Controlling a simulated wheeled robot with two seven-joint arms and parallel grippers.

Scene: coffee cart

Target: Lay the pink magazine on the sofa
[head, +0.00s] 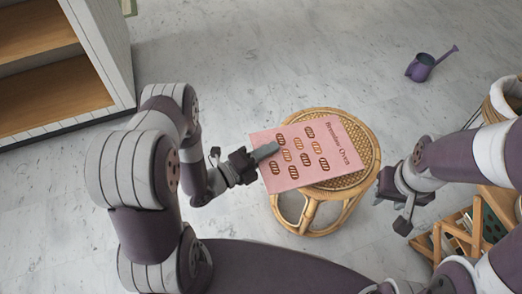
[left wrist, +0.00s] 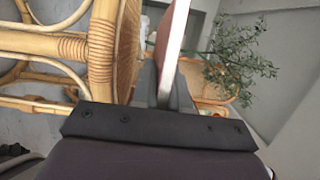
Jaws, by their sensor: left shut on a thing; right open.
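The pink magazine (head: 300,158), with rows of brown loaf pictures on its cover, is over a round rattan stool (head: 362,130) in the head view. My left gripper (head: 264,152) is shut on the magazine's left edge. In the left wrist view the magazine (left wrist: 174,50) shows edge-on between the fingers, beside the stool's rattan rim (left wrist: 103,45). I cannot tell whether the magazine still touches the seat. My right gripper (head: 391,205) is open and empty, to the right of the stool. No sofa can be made out.
A white shelf unit with wooden boards (head: 60,95) stands at the upper left. A purple watering can (head: 421,67) is on the floor at the upper right. A wooden rack (head: 452,238) is at the lower right. The grey floor behind the stool is clear. A leafy plant (left wrist: 240,60) shows in the wrist view.

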